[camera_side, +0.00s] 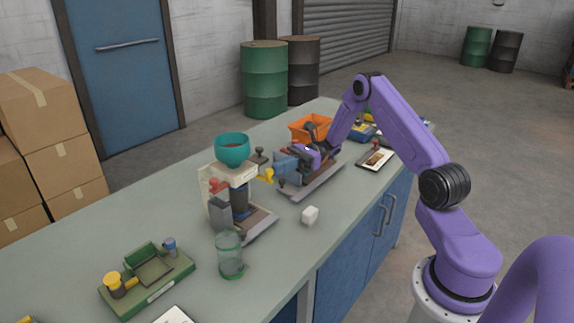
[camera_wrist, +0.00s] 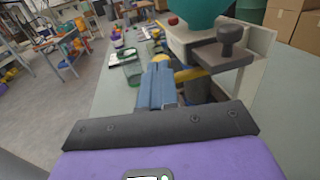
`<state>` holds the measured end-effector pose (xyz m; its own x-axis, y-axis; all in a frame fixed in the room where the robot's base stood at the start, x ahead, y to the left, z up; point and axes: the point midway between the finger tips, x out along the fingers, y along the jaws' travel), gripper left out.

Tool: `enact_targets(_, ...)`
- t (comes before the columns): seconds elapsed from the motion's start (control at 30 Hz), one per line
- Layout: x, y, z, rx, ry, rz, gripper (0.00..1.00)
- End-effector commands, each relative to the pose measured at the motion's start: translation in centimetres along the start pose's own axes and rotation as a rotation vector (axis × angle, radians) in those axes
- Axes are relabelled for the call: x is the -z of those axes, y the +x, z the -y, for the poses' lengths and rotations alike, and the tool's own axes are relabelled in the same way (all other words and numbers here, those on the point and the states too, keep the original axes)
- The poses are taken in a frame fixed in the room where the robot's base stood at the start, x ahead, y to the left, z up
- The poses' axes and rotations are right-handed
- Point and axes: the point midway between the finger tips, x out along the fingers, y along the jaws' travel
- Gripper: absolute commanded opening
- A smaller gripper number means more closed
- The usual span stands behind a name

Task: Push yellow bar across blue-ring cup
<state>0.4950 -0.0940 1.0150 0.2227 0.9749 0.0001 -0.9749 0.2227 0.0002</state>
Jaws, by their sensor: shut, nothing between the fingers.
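The yellow bar (camera_side: 265,176) sticks out from the front of the filler stand, below the teal hopper bowl (camera_side: 232,149). It also shows in the wrist view (camera_wrist: 190,73), just beyond my fingertips. My gripper (camera_side: 277,168) is shut and empty, its blue fingers together and pointing at the bar. In the wrist view the fingertips (camera_wrist: 158,68) are close to the bar; I cannot tell whether they touch. A dark blue cylinder (camera_side: 240,197) stands under the hopper, partly hidden; I cannot tell whether it is the blue-ring cup.
A clear green jar (camera_side: 229,255) stands in front of the filler. A green fixture (camera_side: 147,277) with yellow and blue knobs is at the lower left. An orange bin (camera_side: 309,128) is behind my gripper.

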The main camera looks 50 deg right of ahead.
Motion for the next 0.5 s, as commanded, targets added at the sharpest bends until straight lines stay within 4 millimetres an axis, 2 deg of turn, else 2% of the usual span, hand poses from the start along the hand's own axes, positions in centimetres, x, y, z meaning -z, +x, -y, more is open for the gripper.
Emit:
enact_targets(0.3, 0.0, 0.3, -0.1, -0.002, 0.001, 0.0, 0.0)
enact_targets(0.37, 0.0, 1.0, -0.2, -0.004, 0.001, 0.001, 0.0)
enact_targets(0.5, -0.1, 3.9, -0.9, -0.006, 0.002, 0.001, 0.0)
